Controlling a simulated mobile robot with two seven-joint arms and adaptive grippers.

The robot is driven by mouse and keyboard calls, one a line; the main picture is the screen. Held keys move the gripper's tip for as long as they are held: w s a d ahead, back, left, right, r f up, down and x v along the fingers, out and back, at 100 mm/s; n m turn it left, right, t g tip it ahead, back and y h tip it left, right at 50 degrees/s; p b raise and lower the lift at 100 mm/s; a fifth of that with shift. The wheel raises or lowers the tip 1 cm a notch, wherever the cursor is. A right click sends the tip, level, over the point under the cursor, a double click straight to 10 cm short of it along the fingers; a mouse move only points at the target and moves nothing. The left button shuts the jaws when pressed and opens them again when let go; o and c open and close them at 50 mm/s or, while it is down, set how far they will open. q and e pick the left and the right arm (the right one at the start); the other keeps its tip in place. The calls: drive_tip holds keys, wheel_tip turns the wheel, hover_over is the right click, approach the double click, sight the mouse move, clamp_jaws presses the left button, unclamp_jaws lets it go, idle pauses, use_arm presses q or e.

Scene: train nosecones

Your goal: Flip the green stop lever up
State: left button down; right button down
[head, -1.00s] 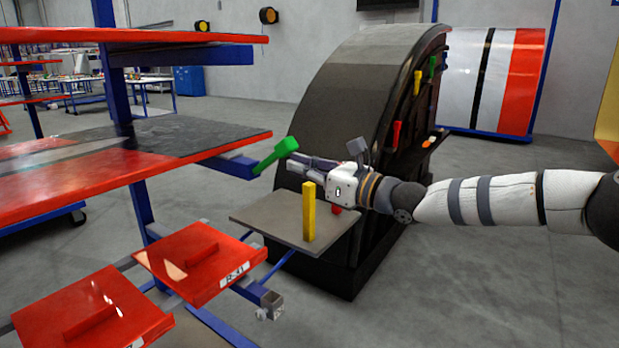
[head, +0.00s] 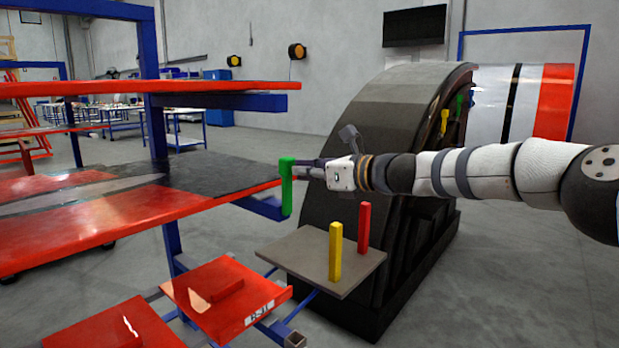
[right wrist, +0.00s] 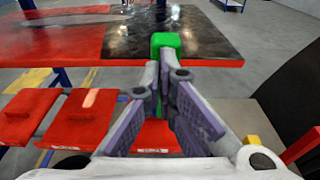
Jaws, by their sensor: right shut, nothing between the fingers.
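The green stop lever (head: 287,186) stands upright at the end of a blue bracket (head: 262,207) on the rack's right side. Its top also shows in the right wrist view (right wrist: 166,42), just beyond my fingertips. My right gripper (head: 304,170) is shut and empty. Its fingertips (right wrist: 160,80) are at the right side of the lever's upper part, touching it or very close; I cannot tell which. The fingers hide part of the lever in the right wrist view. My left gripper is not in view.
The red rack shelf (head: 120,212) lies left of the lever. Below are red trays (head: 225,300) and a grey plate (head: 300,262) with an upright yellow bar (head: 335,250) and red bar (head: 364,228). A large dark curved nosecone (head: 385,120) stands behind my right arm.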

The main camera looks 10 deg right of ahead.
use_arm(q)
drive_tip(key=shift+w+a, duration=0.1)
use_arm(e)
drive_tip(key=shift+w+a+r, duration=0.15)
drive_tip(key=shift+w+a, duration=0.05)
drive_tip(key=shift+w, duration=0.1)
idle(0.4)
